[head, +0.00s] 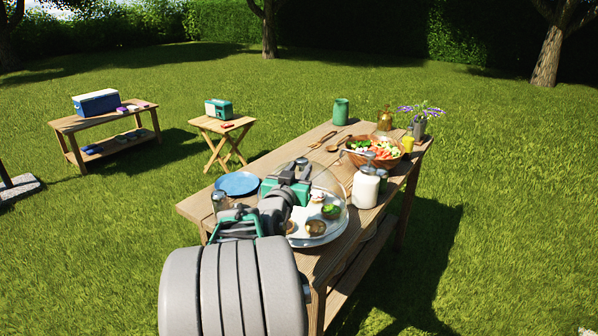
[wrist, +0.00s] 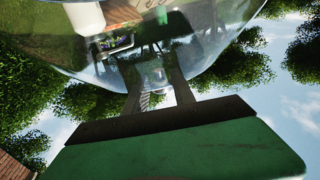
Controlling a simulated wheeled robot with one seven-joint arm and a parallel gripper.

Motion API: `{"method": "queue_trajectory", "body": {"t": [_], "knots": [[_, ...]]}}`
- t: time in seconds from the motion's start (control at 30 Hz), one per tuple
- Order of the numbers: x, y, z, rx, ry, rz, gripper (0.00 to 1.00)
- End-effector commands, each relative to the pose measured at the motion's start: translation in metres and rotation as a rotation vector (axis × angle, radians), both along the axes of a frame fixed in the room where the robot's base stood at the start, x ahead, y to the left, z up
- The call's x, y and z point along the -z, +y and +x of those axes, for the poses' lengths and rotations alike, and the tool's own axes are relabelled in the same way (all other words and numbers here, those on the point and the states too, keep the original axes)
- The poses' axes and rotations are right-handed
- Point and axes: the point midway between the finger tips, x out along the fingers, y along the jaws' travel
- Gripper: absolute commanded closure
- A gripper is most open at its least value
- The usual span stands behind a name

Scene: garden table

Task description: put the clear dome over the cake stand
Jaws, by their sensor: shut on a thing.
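The clear dome (head: 338,184) shows in the head view as a faint see-through shell above and around the cake stand (head: 306,242). The stand is a pale round plate bearing several small cakes (head: 316,227). My gripper (head: 301,165) is at the dome's top, and my arm hides part of the dome and stand. In the wrist view the fingers of my gripper (wrist: 155,84) are shut on the dome's clear knob (wrist: 153,76), with the dome (wrist: 215,62) spreading beyond them. I cannot tell whether the dome's rim touches the stand.
On the wooden table (head: 198,204) a blue plate (head: 238,183) and a small jar (head: 220,200) are left of the stand. A salad bowl (head: 355,160), green canister (head: 341,112) and flower pot (head: 417,129) are farther back.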

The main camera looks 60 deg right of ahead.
Motion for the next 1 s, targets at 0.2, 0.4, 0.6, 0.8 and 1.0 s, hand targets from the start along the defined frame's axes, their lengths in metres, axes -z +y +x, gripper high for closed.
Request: {"method": "queue_trajectory", "body": {"t": [0.2, 0.4, 0.6, 0.8, 1.0], "knots": [[0.0004, -0.0001, 0.0001, 0.000, -0.002, -0.005, 1.00], [0.0032, -0.0001, 0.0001, 0.000, -0.002, -0.005, 1.00], [0.0060, -0.0001, 0.0000, 0.000, -0.002, -0.005, 1.00], [0.0073, -0.0001, 0.0000, 0.000, -0.002, -0.005, 1.00], [0.0069, -0.0001, 0.0000, 0.000, -0.002, -0.005, 0.67]]}}
